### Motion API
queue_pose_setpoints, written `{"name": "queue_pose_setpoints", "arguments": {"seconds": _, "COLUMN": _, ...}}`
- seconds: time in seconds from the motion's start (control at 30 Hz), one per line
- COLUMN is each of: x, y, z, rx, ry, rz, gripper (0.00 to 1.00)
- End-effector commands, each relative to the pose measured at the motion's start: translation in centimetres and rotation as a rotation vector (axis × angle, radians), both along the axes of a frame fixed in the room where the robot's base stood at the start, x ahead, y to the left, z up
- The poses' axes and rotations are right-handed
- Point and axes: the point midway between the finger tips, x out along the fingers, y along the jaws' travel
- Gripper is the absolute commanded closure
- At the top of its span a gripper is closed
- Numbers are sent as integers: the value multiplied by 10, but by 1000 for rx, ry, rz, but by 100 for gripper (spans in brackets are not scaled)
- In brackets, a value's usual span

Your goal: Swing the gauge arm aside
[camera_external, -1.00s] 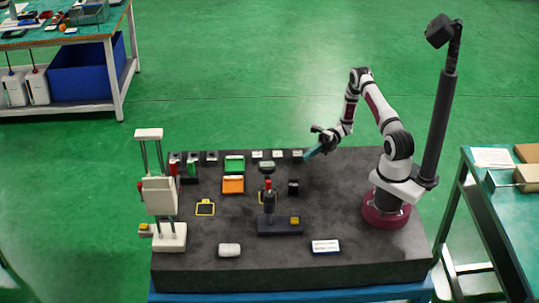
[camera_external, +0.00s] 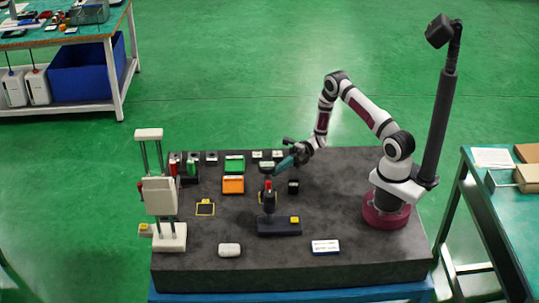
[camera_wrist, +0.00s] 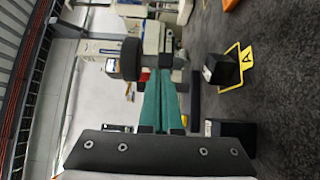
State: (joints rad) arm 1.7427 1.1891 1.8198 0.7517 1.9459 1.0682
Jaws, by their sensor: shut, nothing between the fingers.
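The gauge (camera_external: 268,200) stands upright on a dark base (camera_external: 280,229) at the front middle of the bench, with a red part near its top. A black round head (camera_external: 265,167) sits above it; this head shows at upper left in the wrist view (camera_wrist: 131,58), with a red-orange bit beside it. My gripper (camera_external: 277,166) is at the right of the black head, its teal fingers shut and empty, pointing left. The fingers also show in the wrist view (camera_wrist: 167,78), tips close to the head. I cannot tell whether they touch it.
A black block (camera_external: 293,187) stands right of the gauge. Green (camera_external: 234,164) and orange (camera_external: 232,185) trays lie behind it. A white press-like stand (camera_external: 160,195) is at the left. A yellow block (camera_external: 295,220) is on the gauge base. The bench's right front is mostly clear.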

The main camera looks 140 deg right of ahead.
Motion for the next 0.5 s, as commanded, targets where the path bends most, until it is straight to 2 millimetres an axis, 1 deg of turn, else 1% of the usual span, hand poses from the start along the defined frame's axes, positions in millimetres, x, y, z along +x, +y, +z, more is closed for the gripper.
{"name": "queue_pose_setpoints", "arguments": {"seconds": 0.23, "x": 0, "y": -1, "z": 0, "rx": 0, "ry": 0, "rz": 5, "gripper": 100}}
{"name": "queue_pose_setpoints", "arguments": {"seconds": 0.5, "x": 6, "y": -9, "z": 0, "rx": -3, "ry": 0, "rz": 59, "gripper": 100}}
